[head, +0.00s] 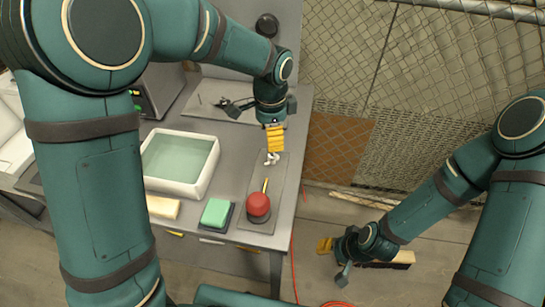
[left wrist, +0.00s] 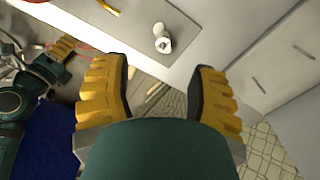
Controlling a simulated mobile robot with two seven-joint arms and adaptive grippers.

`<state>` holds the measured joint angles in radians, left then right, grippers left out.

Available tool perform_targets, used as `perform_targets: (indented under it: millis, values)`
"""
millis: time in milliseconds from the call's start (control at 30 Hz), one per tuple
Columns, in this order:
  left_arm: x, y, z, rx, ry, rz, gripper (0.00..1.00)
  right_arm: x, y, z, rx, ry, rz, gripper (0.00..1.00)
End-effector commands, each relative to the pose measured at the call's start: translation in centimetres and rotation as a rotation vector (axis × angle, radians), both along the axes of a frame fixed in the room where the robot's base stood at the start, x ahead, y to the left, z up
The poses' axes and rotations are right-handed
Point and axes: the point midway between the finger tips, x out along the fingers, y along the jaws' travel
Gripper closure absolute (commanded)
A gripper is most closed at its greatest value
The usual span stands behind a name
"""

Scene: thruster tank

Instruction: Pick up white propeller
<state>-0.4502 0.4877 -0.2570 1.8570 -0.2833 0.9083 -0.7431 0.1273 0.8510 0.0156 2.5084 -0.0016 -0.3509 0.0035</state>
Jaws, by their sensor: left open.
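The small white propeller (head: 271,158) lies on a grey board (head: 283,192) near the table's right edge. In the left wrist view the propeller (left wrist: 162,42) shows as a small white piece beyond the fingertips, about midway between them. My left gripper (head: 274,138) is above and just behind it in the head view. In the left wrist view its yellow fingers (left wrist: 162,66) are wide apart and empty. My right gripper (head: 325,245) is off the table, low at the right; its fingers are too small to judge. It also shows in the left wrist view (left wrist: 62,48).
A white-walled water tank (head: 207,180) stands left of the board. A red dome (head: 258,204) and a thin yellow piece (head: 265,185) are on the board, with a green block (head: 215,212) beside it. A wire fence (head: 440,60) is at the right.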

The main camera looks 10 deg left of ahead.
Motion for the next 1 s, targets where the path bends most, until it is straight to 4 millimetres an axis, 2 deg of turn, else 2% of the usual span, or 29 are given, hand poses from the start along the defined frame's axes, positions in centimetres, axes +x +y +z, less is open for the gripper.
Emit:
perform_targets:
  millis: [33, 200, 467, 800, 1000]
  values:
    - [0.0, 0.0, -1.3, 0.002, 0.003, 0.001, 0.42, 0.1, 0.0, -0.5, 0.000, -0.002, -0.001, 0.53]
    - [0.0, 0.0, -3.7, 0.000, 0.001, 0.001, 0.42, 0.2, 0.0, -1.0, -0.001, -0.005, -0.002, 0.53]
    - [0.1, -0.1, -4.9, 0.000, 0.000, 0.001, 0.42, 0.3, 0.0, -1.3, -0.001, -0.007, -0.002, 0.53]
    - [0.7, -0.4, -9.3, 0.000, 0.001, 0.001, 0.42, 0.6, -0.1, -2.8, -0.003, -0.014, -0.003, 0.53]
    - [0.7, -0.4, -9.6, 0.000, 0.000, 0.001, 0.42, 0.6, -0.1, -2.7, -0.003, -0.014, -0.004, 0.53]
